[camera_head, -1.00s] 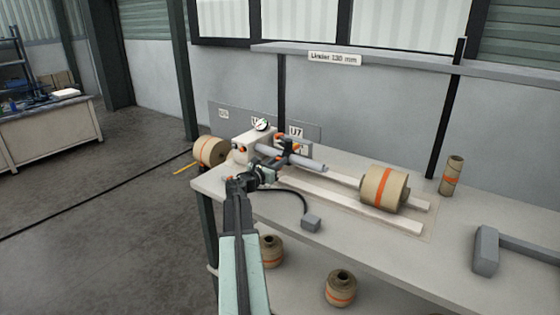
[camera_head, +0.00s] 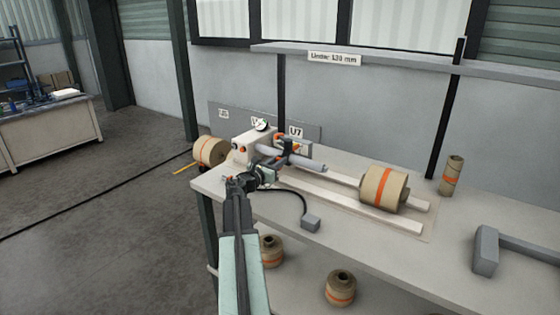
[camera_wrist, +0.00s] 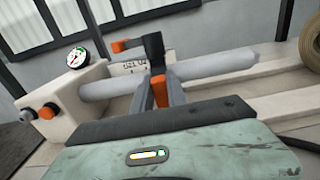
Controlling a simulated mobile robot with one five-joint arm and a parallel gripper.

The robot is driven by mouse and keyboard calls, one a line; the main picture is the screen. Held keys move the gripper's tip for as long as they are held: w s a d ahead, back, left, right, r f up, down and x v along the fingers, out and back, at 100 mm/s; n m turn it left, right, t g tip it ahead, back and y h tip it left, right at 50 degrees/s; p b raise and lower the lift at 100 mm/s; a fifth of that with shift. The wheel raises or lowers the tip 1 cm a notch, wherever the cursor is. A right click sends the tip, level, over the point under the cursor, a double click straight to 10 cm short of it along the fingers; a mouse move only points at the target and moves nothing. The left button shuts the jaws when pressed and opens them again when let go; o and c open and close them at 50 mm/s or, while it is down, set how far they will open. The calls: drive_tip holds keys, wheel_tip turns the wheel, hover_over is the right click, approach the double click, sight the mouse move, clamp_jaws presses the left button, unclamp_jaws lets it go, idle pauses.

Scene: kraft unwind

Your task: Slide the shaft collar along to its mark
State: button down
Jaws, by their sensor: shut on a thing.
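The dark shaft collar (camera_wrist: 153,48) sits around the grey shaft (camera_wrist: 215,63), with an orange-tipped lever (camera_wrist: 121,46) pointing left. An orange tab (camera_wrist: 160,94) stands on its near side. My gripper (camera_wrist: 160,92) is shut on this tab, one finger on each side. In the head view the collar (camera_head: 283,146) is partway along the shaft (camera_head: 312,164), between the white housing and the shaft's free right end. My gripper (camera_head: 270,172) reaches it from the near side. The mark cannot be made out; the fingers and collar cover part of the shaft.
The white housing (camera_head: 246,147) with a dial gauge (camera_head: 261,125) stands left of the collar. A kraft roll (camera_head: 369,188) sits on the rails to the right. A cable runs to a grey box (camera_head: 311,223) on the bench.

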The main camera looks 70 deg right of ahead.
drive_tip(key=shift+w, duration=0.15)
drive_tip(key=w+d, duration=0.1)
drive_tip(key=w, duration=0.2)
drive_tip(key=w+d, duration=0.1)
drive_tip(key=w, duration=0.6)
drive_tip(key=shift+w+d, duration=0.35)
drive_tip(key=shift+d, duration=0.05)
drive_tip(key=c, duration=1.3)
unclamp_jaws()
drive_tip(key=shift+a, duration=0.1)
